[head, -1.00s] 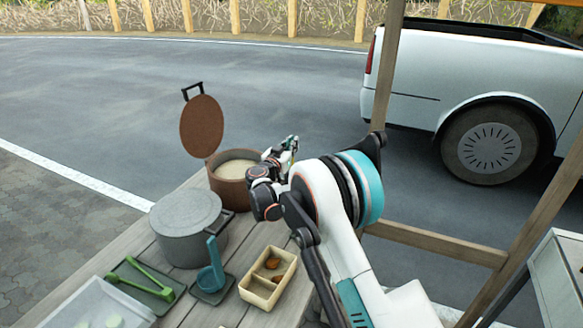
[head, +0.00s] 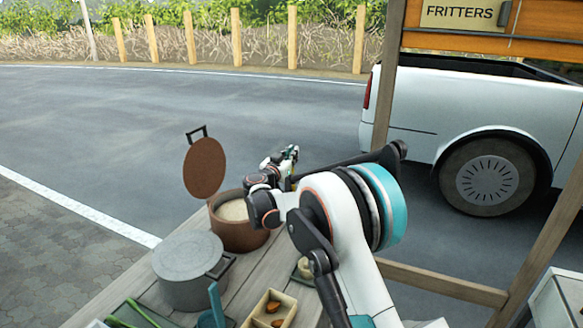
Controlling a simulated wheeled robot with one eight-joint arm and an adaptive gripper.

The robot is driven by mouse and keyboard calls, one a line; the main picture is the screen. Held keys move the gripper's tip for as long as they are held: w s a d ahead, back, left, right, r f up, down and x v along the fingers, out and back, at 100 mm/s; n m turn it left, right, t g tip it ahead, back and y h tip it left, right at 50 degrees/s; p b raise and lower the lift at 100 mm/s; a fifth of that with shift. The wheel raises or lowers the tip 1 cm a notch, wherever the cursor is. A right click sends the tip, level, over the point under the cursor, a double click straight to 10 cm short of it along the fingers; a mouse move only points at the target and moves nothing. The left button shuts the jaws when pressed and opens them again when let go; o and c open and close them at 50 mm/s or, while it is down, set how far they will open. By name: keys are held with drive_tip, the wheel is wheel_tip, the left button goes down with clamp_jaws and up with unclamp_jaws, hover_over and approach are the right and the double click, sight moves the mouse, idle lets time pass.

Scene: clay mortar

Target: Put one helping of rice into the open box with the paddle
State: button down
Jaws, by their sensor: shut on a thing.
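The brown pot (head: 240,236) stands open on the table with its round lid (head: 204,168) tipped up behind it. Pale rice (head: 232,210) shows inside. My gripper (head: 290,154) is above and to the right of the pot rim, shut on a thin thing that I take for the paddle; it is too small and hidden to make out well. The open cream box (head: 254,311) is at the bottom edge, partly cut off. It has a divider and brown pieces in its compartments.
A grey lidded pot (head: 186,276) stands left of the box. A teal ladle (head: 214,300) and green tongs (head: 125,312) are at the front, partly cut off. A small dark tray (head: 296,272) with a beige item sits beside my arm. A wooden post (head: 386,85) rises on the right.

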wheel_tip(320, 180, up, 8)
drive_tip(key=shift+f+p, duration=0.15)
drive_tip(key=shift+p, duration=0.85)
wheel_tip(320, 180, up, 8)
drive_tip(key=p, duration=0.4)
